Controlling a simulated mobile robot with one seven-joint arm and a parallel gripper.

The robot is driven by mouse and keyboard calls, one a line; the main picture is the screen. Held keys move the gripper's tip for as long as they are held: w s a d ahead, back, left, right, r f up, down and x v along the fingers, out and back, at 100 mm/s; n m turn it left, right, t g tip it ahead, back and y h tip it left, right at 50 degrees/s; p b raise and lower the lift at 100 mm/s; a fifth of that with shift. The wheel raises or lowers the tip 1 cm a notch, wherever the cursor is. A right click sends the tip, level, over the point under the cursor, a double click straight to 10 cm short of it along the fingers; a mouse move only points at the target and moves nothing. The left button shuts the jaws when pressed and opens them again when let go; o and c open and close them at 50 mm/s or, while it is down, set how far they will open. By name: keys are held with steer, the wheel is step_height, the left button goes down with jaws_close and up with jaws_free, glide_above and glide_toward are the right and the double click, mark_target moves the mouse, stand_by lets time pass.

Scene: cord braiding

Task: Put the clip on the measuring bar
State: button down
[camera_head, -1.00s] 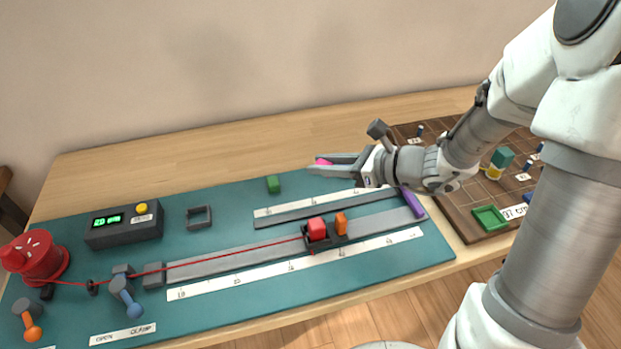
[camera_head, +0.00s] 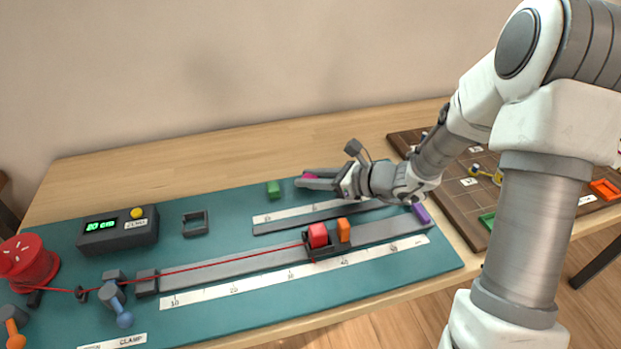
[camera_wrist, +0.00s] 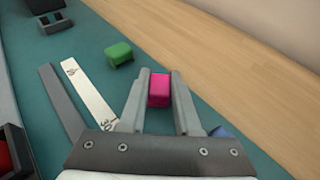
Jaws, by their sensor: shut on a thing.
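My gripper (camera_head: 308,179) is shut on a pink block, which I take to be the clip (camera_wrist: 159,90). The block sits between the fingertips in the wrist view, and a little of it shows in the head view. The gripper is behind the short dark grey bar (camera_head: 300,221) with a white scale strip (camera_head: 286,212), which I take to be the measuring bar. In the wrist view this bar (camera_wrist: 61,102) lies left of the fingers, apart from the clip. My arm hides the bar's right end in the head view. How high the clip is above the mat is hard to tell.
A green block (camera_head: 273,189) lies just left of the fingertips. In front, a longer rail carries a black slider (camera_head: 322,254) with red and orange blocks. A red cord runs from it to a spool (camera_head: 27,262). A purple block (camera_head: 421,214) lies right.

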steer(key=shift+f, duration=0.2)
steer(key=c, duration=0.6)
jaws_free()
steer(key=shift+s+d+r, duration=0.1)
steer(key=shift+d+r, duration=0.15)
steer(key=shift+r, duration=0.15)
steer(key=p+v, duration=0.3)
steer(key=v, duration=0.8)
steer(key=shift+s+d, duration=0.1)
steer(key=shift+d, duration=0.1)
